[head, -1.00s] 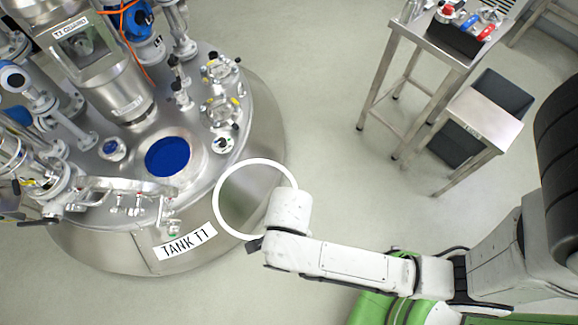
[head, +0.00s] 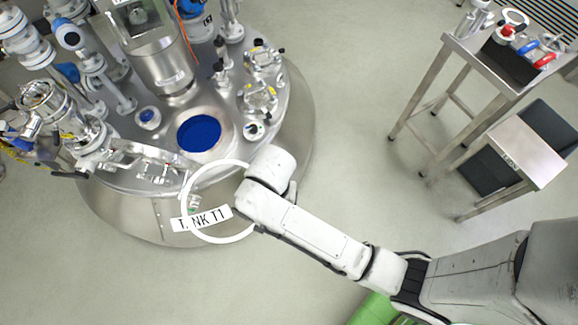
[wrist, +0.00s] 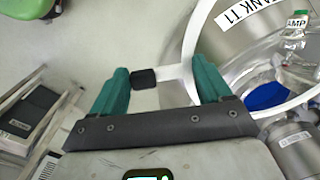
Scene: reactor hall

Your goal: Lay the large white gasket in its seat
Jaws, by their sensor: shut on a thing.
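The large white gasket (head: 222,240) is a thin ring, held in the air over the front edge of the tank lid, partly across the TANK T1 label (head: 190,223). It also shows in the wrist view (wrist: 191,38), with a pale strip and a black tab (wrist: 145,79) reaching between my fingers. My gripper (wrist: 160,68) has green fingers and is shut on this tab side of the gasket. In the head view my wrist hides the fingers. A round blue opening with a pale metal rim (head: 199,134), which looks like the seat, lies behind the ring, uncovered.
Valves and fittings (head: 262,75) stand on the lid right of the opening; pipes and a motor column (head: 155,50) rise at left and behind. The floor between is clear.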

